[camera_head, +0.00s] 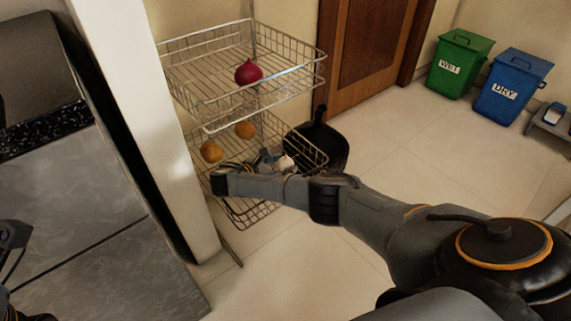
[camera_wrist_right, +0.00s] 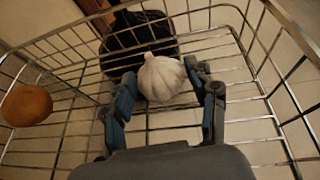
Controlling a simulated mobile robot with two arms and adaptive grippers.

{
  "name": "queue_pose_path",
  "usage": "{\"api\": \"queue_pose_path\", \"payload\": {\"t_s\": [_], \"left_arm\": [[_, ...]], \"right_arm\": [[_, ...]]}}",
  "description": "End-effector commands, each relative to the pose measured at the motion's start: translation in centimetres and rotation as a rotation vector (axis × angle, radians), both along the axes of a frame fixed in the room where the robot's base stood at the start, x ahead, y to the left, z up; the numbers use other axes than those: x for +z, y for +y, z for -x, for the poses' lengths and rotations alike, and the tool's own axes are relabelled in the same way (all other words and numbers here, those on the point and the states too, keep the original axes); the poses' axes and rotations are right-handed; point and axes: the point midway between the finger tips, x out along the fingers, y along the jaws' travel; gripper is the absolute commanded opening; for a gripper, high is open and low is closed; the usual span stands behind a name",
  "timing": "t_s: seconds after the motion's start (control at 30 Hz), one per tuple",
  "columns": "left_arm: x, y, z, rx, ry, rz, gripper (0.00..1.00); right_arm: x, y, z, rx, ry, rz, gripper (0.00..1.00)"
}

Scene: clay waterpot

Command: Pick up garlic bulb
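The white garlic bulb (camera_wrist_right: 161,77) is in the lower wire basket, and it shows small in the head view (camera_head: 286,163). My right gripper (camera_wrist_right: 160,72) is open in the right wrist view, with one finger on each side of the bulb. The fingertips are close to its sides; firm contact cannot be made out. In the head view my right gripper (camera_head: 272,160) reaches into the lower basket, partly hidden by its own arm. A dark part of my left arm (camera_head: 12,238) shows at the left edge; its finger opening cannot be made out.
The lower wire basket (camera_head: 312,152) also holds two orange-brown round items (camera_head: 211,151), (camera_head: 245,129). The upper basket (camera_head: 190,75) above holds a red onion (camera_head: 248,73). A black pan (camera_head: 322,140) is behind the rack. A white pillar (camera_head: 150,120) stands close on the left.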

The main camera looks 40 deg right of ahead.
Motion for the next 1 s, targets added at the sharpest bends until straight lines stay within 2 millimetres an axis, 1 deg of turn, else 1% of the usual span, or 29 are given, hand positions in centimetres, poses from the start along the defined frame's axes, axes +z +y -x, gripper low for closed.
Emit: {"api": "queue_pose_path", "payload": {"t_s": [0.03,0.07,0.1,0.13,0.4,0.57,0.6,0.67,0.9,1.0], "left_arm": [[0.0,0.0,0.0,0.000,0.000,0.000,0.00],[0.0,0.0,0.0,0.000,0.000,0.000,0.00],[0.0,0.0,0.0,0.000,0.000,0.000,0.00],[0.0,0.0,0.0,0.000,0.000,0.000,0.00],[0.0,0.0,0.0,-0.001,0.000,0.000,0.00],[0.5,0.0,0.1,-0.001,-0.003,0.002,0.00],[0.5,0.1,0.0,-0.002,0.005,0.003,0.00],[-0.3,0.1,-0.3,-0.001,0.041,0.003,0.00],[-1.3,0.4,-0.2,-0.006,0.131,0.010,0.00],[-1.8,0.5,0.1,-0.009,0.163,0.013,0.00]], "right_arm": [[0.0,0.0,0.0,0.000,0.000,0.000,0.40],[0.0,0.0,0.0,0.000,0.000,0.000,0.34],[0.0,0.0,0.0,0.000,0.000,0.000,0.26],[0.0,0.0,0.0,0.000,0.000,0.000,0.24],[0.0,0.0,0.0,0.000,0.000,0.000,0.23],[0.8,0.0,0.0,0.000,0.000,0.000,0.23],[1.2,0.0,0.0,0.000,0.000,0.000,0.23],[1.8,0.0,0.0,0.000,0.000,0.000,0.23],[6.0,0.0,0.0,0.001,-0.001,-0.001,0.23],[7.5,0.0,0.0,0.000,0.000,-0.001,0.23]]}}
